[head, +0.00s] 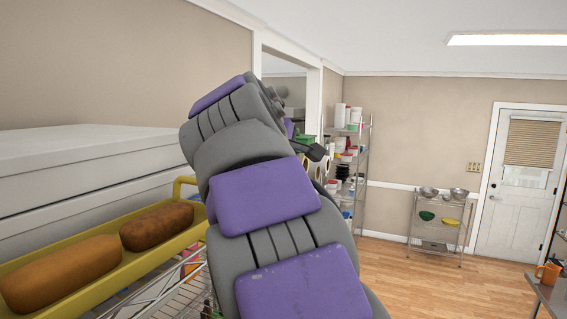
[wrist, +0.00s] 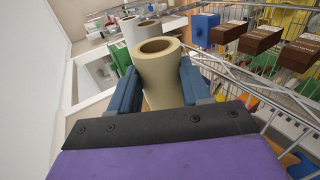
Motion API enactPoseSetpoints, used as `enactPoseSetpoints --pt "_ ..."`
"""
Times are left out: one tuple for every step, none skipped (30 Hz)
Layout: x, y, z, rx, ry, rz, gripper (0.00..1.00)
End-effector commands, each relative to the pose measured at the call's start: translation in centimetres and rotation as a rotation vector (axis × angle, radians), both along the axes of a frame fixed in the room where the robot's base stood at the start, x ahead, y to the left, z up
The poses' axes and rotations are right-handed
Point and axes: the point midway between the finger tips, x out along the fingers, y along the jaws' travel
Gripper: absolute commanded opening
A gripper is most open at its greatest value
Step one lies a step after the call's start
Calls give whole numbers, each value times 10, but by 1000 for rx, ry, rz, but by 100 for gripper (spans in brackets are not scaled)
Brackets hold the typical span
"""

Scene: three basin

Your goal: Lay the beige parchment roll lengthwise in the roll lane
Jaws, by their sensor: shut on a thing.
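The beige parchment roll (wrist: 162,76) stands between the blue jaws of my gripper (wrist: 160,78) in the wrist view. Its hollow end faces the camera. My gripper is shut on its sides. Beyond it are a white roll (wrist: 133,31) and another pale roll (wrist: 147,25). I cannot make out a roll lane for certain in either view. In the head view my arm covers the middle, and the held roll cannot be told clearly there.
A yellow tray (head: 186,238) with two brown loaves (head: 157,225) lies at the left on a wire rack (head: 165,287). Open wood floor (head: 430,285) lies at the right.

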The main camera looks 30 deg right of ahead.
Motion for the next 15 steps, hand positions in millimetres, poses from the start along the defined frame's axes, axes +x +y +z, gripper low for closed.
enactPoseSetpoints --pt "3 -1 -1 2 0 -2 8" --pt "5 0 -1 3 1 -2 8" --pt "8 3 -2 3 2 -1 8" --pt "10 7 -2 2 2 -2 8" --pt "13 12 -2 0 3 -1 8" --pt "16 20 -2 -4 2 1 8" --pt "18 26 -2 -7 1 2 8" --pt "17 32 -5 -10 2 2 8" --pt "16 35 -9 -12 1 1 8" --pt "16 39 -12 -13 2 1 8" --pt "16 44 -13 -16 2 2 8" --pt "16 49 -16 -20 2 2 8" --pt "15 52 -17 -22 1 2 8" --pt "15 55 -18 -23 1 2 8" --pt "15 56 -19 -24 0 2 8"
